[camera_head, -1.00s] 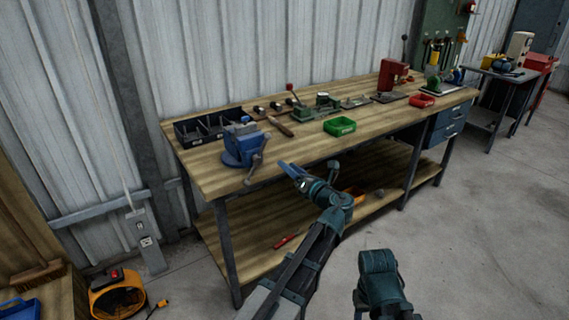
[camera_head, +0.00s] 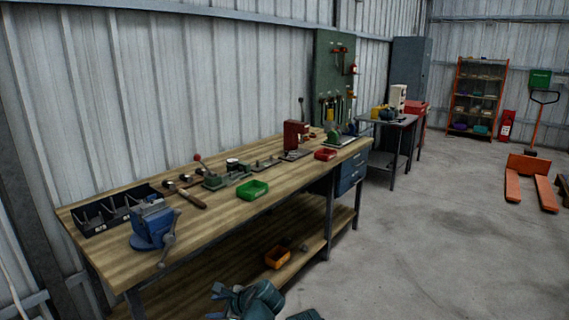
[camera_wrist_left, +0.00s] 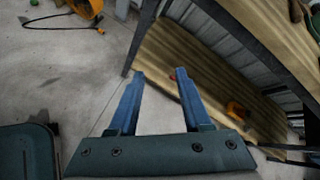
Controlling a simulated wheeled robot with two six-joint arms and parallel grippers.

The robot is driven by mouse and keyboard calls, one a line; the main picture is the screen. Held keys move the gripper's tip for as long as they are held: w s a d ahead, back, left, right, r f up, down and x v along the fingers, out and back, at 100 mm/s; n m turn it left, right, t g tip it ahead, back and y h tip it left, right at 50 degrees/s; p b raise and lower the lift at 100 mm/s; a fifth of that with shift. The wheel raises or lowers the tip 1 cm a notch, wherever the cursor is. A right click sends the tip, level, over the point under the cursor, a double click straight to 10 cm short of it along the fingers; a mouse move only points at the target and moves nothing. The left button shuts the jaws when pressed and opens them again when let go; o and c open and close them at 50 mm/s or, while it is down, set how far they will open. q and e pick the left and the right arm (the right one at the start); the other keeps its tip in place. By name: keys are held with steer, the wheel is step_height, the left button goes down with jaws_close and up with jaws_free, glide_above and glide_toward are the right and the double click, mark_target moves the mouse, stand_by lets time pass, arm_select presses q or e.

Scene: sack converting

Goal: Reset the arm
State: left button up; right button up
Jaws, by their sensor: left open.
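My left gripper (camera_head: 229,297) shows at the bottom edge of the head view, in front of the workbench (camera_head: 125,257) and low beside its lower shelf (camera_head: 312,243). In the left wrist view its two blue fingers (camera_wrist_left: 159,74) stand apart with nothing between them. The lower shelf (camera_wrist_left: 165,45) lies beyond the fingertips, with an orange bin (camera_wrist_left: 237,110) on it. Most of my left arm is below the head view. My right gripper does not show; only a small dark piece shows at the bottom edge.
An orange pallet jack (camera_head: 528,165) stands at the far right.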

arm_select(q)
steer(key=s+d+f+n+g+h, duration=0.3)
steer(key=s+d+f+n+h, duration=0.1)
steer(key=s+d+n, duration=0.4)
steer(key=s+d+f+n+g+h, duration=0.35)
steer(key=s+d+f+n, duration=0.2)
steer(key=s, duration=0.45)
step_height(320, 180, up, 14)
steer(key=p, duration=1.2)
steer(key=shift+w+f+t, duration=0.25)
steer(key=shift+w+t, duration=0.1)
steer(key=shift+t, duration=0.1)
